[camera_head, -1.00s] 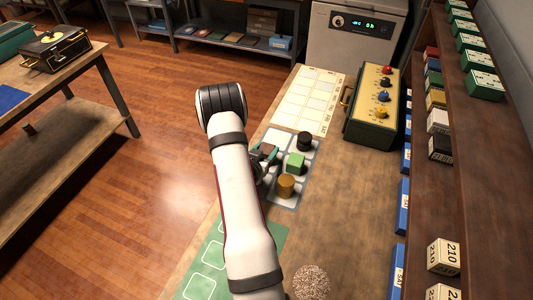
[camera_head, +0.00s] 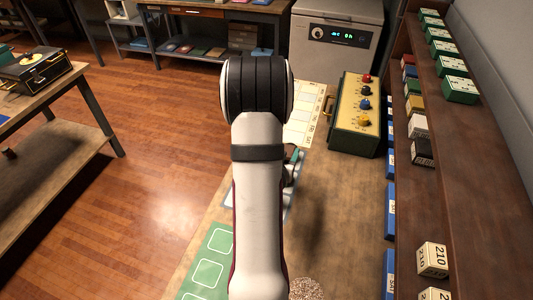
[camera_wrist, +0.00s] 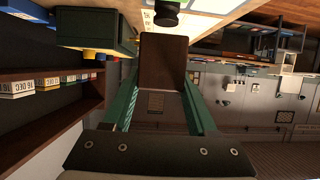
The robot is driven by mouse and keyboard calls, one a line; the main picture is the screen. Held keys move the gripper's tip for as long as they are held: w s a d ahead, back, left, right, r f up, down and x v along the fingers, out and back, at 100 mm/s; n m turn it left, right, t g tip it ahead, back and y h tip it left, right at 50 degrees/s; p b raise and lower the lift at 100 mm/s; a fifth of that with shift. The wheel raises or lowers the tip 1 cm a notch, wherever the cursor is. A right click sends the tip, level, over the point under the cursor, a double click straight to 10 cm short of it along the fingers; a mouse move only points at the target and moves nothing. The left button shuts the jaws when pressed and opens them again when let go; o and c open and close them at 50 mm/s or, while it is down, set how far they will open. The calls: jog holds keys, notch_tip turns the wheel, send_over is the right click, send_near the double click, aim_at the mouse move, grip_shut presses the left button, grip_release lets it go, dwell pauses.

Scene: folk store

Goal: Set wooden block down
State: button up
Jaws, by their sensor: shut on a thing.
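The wooden block (camera_wrist: 164,58) is dark brown and sits between the green fingers of my gripper (camera_wrist: 162,84) in the wrist view. The gripper is shut on it. In the head view my arm hides the block and most of the gripper; only a bit of green finger (camera_head: 294,155) shows right of the arm. The wrist view looks out sideways, and the block's height above the bench cannot be told. A black cylinder (camera_wrist: 166,14) shows beyond the block.
The pale grid mat (camera_head: 230,197) is mostly behind my arm; a green mat (camera_head: 209,262) lies nearer. A green box with coloured knobs (camera_head: 356,116) stands behind on the bench. A shelf (camera_head: 437,185) with small boxes runs along the right. The bench's middle right is clear.

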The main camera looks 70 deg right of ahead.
jog(key=d+m+g+y, duration=0.1)
jog(key=d+m+g, duration=0.4)
jog(key=d, duration=0.4)
jog(key=w+f, duration=0.2)
jog(key=w, duration=0.1)
jog(key=w+d+f, duration=0.1)
jog(key=w+f, duration=0.1)
jog(key=w, duration=0.2)
jog(key=w+d+f, duration=0.1)
jog(key=w+f, duration=0.1)
jog(key=w, duration=0.1)
jog(key=shift+w+d, duration=0.1)
jog(key=shift+w, duration=0.15)
jog(key=shift+g, duration=0.3)
notch_tip(320, 180, down, 4)
jog(key=shift+w+f, duration=0.1)
jog(key=o, duration=1.4)
jog(key=shift+f, duration=0.1)
